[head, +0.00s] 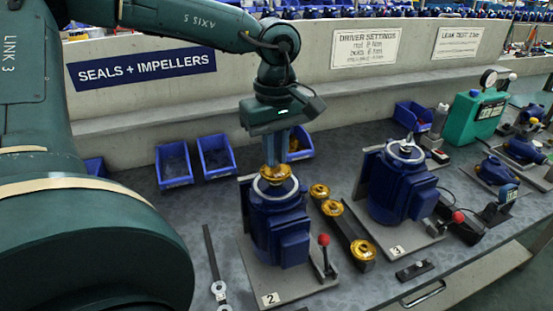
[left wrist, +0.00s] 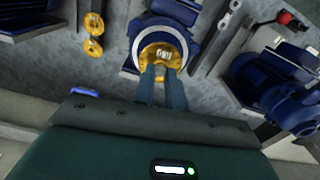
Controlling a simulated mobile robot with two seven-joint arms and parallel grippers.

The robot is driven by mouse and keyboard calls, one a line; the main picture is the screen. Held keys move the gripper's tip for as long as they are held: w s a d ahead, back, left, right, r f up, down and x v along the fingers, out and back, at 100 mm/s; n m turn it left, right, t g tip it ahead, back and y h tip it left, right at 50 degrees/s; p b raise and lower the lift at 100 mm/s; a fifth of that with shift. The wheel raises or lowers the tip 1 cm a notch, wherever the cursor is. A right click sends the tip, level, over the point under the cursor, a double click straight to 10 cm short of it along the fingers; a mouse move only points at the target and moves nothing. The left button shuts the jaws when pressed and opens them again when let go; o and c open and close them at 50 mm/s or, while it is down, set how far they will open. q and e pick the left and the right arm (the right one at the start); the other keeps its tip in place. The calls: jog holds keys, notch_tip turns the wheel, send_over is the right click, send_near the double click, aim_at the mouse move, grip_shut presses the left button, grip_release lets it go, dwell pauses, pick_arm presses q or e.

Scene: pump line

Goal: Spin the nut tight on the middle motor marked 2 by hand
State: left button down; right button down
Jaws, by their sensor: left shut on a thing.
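The middle motor (head: 280,225) is blue and stands upright on a grey plate (head: 300,288) with a label 2. A pale ring (head: 262,190) circles its top, and a brass impeller (head: 268,178) sits inside it. The motor top also shows in the left wrist view, with the ring (left wrist: 136,48) around the brass part (left wrist: 150,50). My left gripper (head: 276,160) points straight down over the motor's centre, its fingertips at the hub. It is shut on the nut, which is mostly hidden by the fingers. My right gripper is not in view.
A dark rack with several brass impellers (head: 332,207) stands right of the motor. A red-knobbed lever (head: 324,240) rises at the plate's right. Motor 3 (head: 395,190) is further right. A wrench (head: 220,290) lies left. Blue bins (head: 215,155) stand behind.

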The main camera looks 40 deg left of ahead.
pick_arm(q)
jog(key=shift+m, duration=0.8)
jog(key=shift+m, duration=0.4)
jog(key=m, duration=0.6)
jog(key=shift+p, duration=0.4)
jog(key=shift+m, duration=0.3)
jog(key=m, duration=0.2)
jog(key=shift+m, duration=0.3)
jog(key=m, duration=0.4)
jog(key=shift+p, duration=0.35)
